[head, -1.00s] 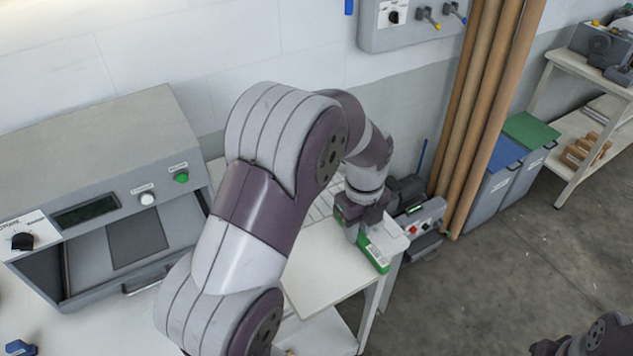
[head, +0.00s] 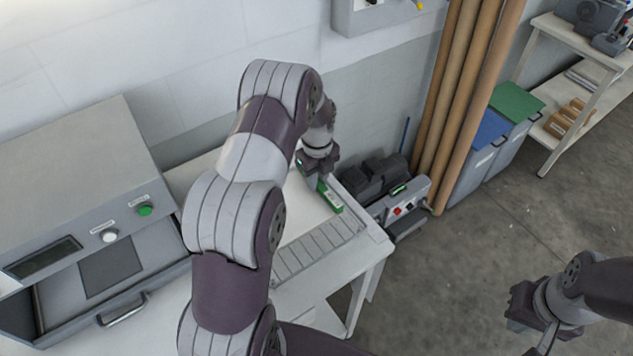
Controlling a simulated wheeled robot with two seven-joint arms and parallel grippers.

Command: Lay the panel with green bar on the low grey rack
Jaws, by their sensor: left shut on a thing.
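The panel (head: 297,208) is a pale flat sheet with a green bar (head: 330,198) along its right end. My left gripper (head: 321,181) is above that end and shut on the panel at the green bar. The low grey rack (head: 315,250) is a slatted strip on the white table, and its front slats show bare. The panel is over the rack's back part; I cannot tell whether it touches the slats. My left arm hides part of the panel and the rack's left side. My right gripper (head: 522,306) is at the lower right, away from the table; its fingers are unclear.
A grey press (head: 85,200) with an open front stands on the left. A grey motor unit with buttons (head: 400,205) is close to the table's right end. Brown tubes (head: 460,110) lean on the wall beside blue-lidded and green-lidded bins (head: 515,102).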

